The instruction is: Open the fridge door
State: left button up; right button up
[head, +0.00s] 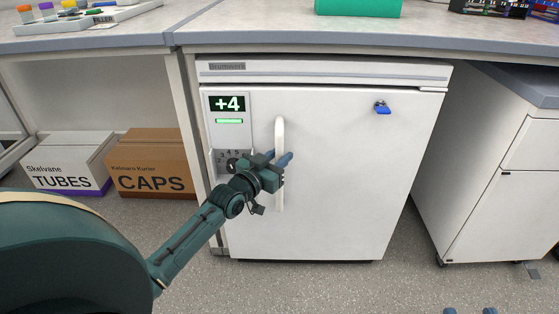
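The white under-bench fridge (335,215) stands in the middle of the head view, its door flush with the body and closed. A pale vertical handle (279,132) is on the left part of the door. My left gripper (285,158) is at the handle's middle, with its blue-grey fingers at the bar and hiding part of it. I cannot tell whether they are closed on it. Two blue-grey fingertips of my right gripper (470,311) show at the bottom edge, apart with nothing between them, away from the fridge.
Boxes marked TUBES (68,160) and CAPS (150,160) stand left; a white cabinet (480,190) stands right. Floor in front is clear.

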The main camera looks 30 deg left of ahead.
pick_arm(q)
jog(key=shift+w, duration=0.2)
grip_shut()
dwell(0.4)
